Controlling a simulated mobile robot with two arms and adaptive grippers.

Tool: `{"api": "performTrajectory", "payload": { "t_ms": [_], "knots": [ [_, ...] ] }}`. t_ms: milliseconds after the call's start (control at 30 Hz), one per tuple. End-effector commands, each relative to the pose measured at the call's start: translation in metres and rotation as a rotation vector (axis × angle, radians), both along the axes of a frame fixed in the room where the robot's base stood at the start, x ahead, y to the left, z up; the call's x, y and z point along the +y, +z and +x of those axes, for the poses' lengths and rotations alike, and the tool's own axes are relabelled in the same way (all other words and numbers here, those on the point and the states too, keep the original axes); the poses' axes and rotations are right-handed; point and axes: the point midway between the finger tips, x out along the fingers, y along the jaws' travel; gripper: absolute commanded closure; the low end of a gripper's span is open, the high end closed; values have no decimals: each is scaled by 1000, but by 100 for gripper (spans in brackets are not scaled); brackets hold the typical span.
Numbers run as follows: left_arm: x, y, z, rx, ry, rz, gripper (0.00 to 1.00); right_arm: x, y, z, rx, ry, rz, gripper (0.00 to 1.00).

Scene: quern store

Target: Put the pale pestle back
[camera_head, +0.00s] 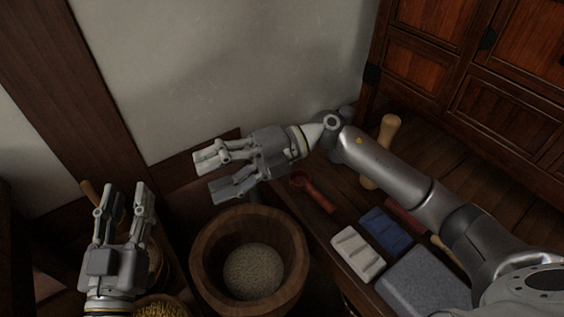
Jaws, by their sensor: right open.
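A pale wooden pestle-like piece (388,130) stands on the dark wooden bench top behind my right forearm, which hides its middle. My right gripper (212,172) is open and empty, pointing left, above and behind the round wooden mortar (207,262). The mortar holds pale grain (253,271). My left gripper (125,189) is open at the lower left, its fingers pointing up the picture, left of the mortar.
The bench right of the mortar holds a red scoop (316,192), a white block (357,253), a blue block (384,230) and a grey slab (425,284). A woven basket (160,308) stands below my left gripper. A wooden cabinet (510,110) and pale wall bound the back.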

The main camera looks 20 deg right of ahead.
Motion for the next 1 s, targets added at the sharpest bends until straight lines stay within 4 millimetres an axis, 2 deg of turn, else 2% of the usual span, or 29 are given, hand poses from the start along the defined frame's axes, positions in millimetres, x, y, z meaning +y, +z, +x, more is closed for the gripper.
{"api": "performTrajectory", "payload": {
  "t_ms": [33, 67, 167, 300, 400, 467, 567, 700, 800, 1000],
  "knots": [
    [0, 0, 0, 0, 0, 0, 63, 15, 15, -13, 34, -16, 134, 41],
    [0, 0, 0, 0, 0, 0, 63, 21, 26, -18, 56, -35, 213, 41],
    [0, 0, 0, 0, 0, 0, 63, 27, 60, -26, 142, -125, 460, 41],
    [0, 0, 0, 0, 0, -1, 63, 8, 92, -22, 308, -307, 753, 41],
    [0, 0, 0, 0, 0, -1, 63, -18, 97, -14, 454, -466, 918, 41],
    [0, 0, 0, 0, 0, -1, 63, -36, 92, -8, 551, -568, 997, 41],
    [0, 0, 0, 0, 0, -1, 63, -66, 74, -3, 722, -738, 1090, 41],
    [0, 0, 0, 0, 0, -1, 63, -96, 39, -6, 933, -930, 1145, 41],
    [0, 0, 0, 0, 0, -1, 63, -108, 19, -12, 1040, -1018, 1151, 41],
    [0, 0, 0, 1, -1, -1, 63, -115, 3, -18, 1121, -1078, 1146, 41]
  ]
}}
